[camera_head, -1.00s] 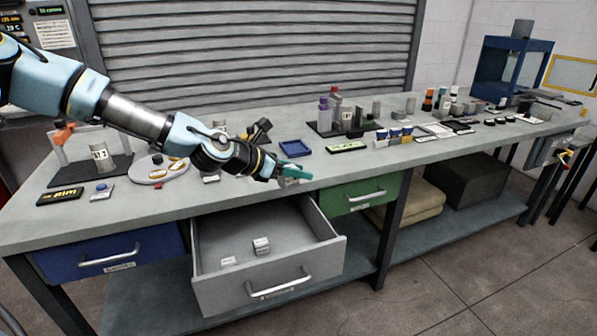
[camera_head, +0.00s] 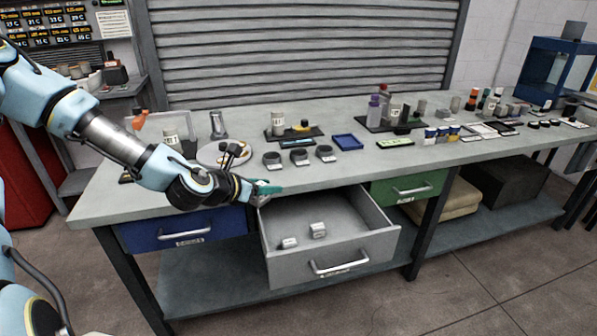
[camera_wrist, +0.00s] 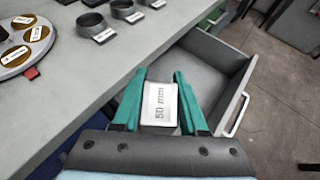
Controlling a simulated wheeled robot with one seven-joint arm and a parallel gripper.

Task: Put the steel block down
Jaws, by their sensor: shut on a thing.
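My gripper (camera_head: 266,188) is at the bench's front edge, by the back left corner of the open grey drawer (camera_head: 330,268). In the wrist view its teal fingers are shut on the steel block (camera_wrist: 160,103), a pale block marked "50 mm". The block is in the air; in the wrist view it shows against the drawer's interior and the bench edge. In the head view the block cannot be made out.
A blue drawer (camera_head: 185,232) at left and a green drawer (camera_head: 408,190) at right are shut. Three dark rings (camera_head: 299,157) and a blue tray (camera_head: 347,142) sit on the bench (camera_head: 340,172) behind the drawer. A round tray (camera_head: 222,152) stands further left.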

